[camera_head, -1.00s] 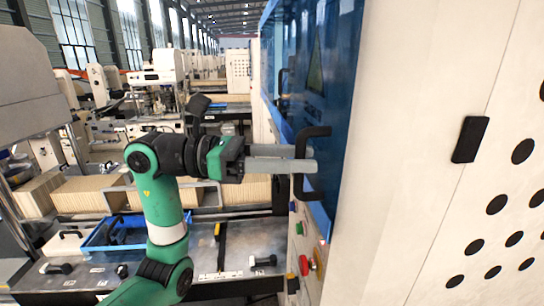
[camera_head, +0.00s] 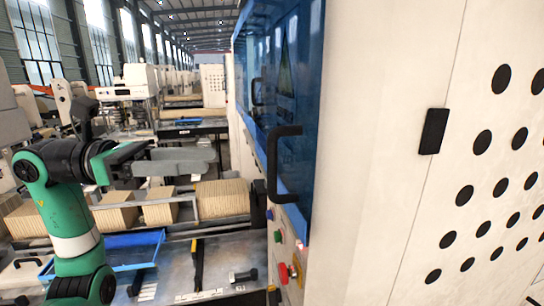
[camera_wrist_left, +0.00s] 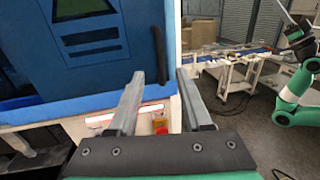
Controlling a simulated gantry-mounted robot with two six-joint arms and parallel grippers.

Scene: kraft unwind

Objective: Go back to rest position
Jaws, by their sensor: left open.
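My left gripper (camera_head: 190,160) is in the head view, left of the blue door (camera_head: 300,120) of the white machine. Its two grey fingers are apart with nothing between them. The door's black handle (camera_head: 285,165) stands free, with a clear gap to the fingers. In the left wrist view the open fingers (camera_wrist_left: 160,85) point toward the blue door (camera_wrist_left: 95,75), and the dark handle (camera_wrist_left: 160,55) shows beyond them. A green arm (camera_wrist_left: 300,85), apparently my right one, shows at the right of that view; its gripper is not visible.
The white machine (camera_head: 385,150) fills the right side. A red button (camera_head: 284,272) is on its front below the handle. A blue tray (camera_head: 135,250) lies on the bench at lower left. Stacked brown boards (camera_head: 222,198) stand behind the bench.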

